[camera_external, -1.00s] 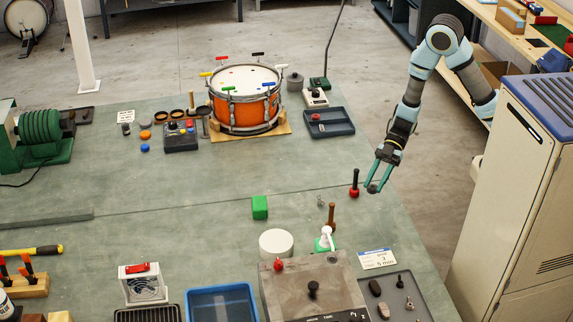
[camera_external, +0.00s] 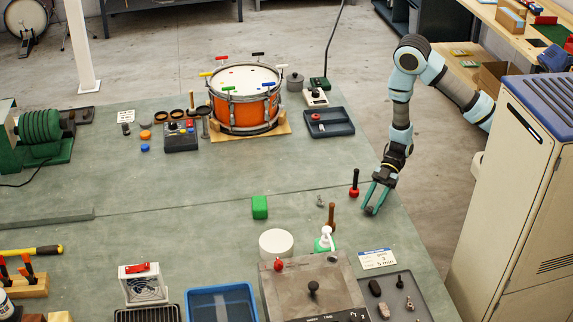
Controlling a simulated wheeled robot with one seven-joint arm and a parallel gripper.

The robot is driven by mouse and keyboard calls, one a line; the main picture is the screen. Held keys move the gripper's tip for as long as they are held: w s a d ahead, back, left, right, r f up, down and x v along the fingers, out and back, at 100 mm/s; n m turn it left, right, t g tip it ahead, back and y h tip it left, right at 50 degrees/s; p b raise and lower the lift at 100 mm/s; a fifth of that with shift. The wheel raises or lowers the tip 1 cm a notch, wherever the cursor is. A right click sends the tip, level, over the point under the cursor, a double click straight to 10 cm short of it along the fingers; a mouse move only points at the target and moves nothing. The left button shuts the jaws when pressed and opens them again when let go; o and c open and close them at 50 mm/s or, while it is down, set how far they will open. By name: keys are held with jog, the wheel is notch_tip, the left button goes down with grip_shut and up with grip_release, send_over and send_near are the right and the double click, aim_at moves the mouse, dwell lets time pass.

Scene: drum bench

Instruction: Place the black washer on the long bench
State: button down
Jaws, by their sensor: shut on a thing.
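My gripper (camera_external: 369,210) points down over the right part of the large green bench (camera_external: 170,225), close to its right edge. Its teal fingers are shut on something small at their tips. The black washer cannot be made out clearly at this size; the fingers largely hide what they hold. The fingertips are very low over the bench top; I cannot tell whether they touch it. A red-based peg with a dark handle (camera_external: 354,184) stands just left of and behind the fingers.
A brown peg (camera_external: 331,216), a green block (camera_external: 260,207) and a white disc (camera_external: 277,243) stand left of my gripper. A white card (camera_external: 377,259) and a grey tray (camera_external: 424,301) lie in front. An orange drum (camera_external: 244,100) stands further back. A tall cabinet (camera_external: 530,190) is at right.

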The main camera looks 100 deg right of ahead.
jog(key=shift+f, duration=0.2)
jog(key=shift+f, duration=0.1)
jog(key=shift+f, duration=0.15)
jog(key=shift+c, duration=2.4)
grip_release()
jog(key=shift+b, duration=0.35)
jog(key=b+v, duration=0.2)
jog(key=v, duration=0.8)
jog(key=shift+o, duration=0.7)
jog(key=shift+s+d+r, duration=0.15)
jog(key=shift+s+r, duration=0.15)
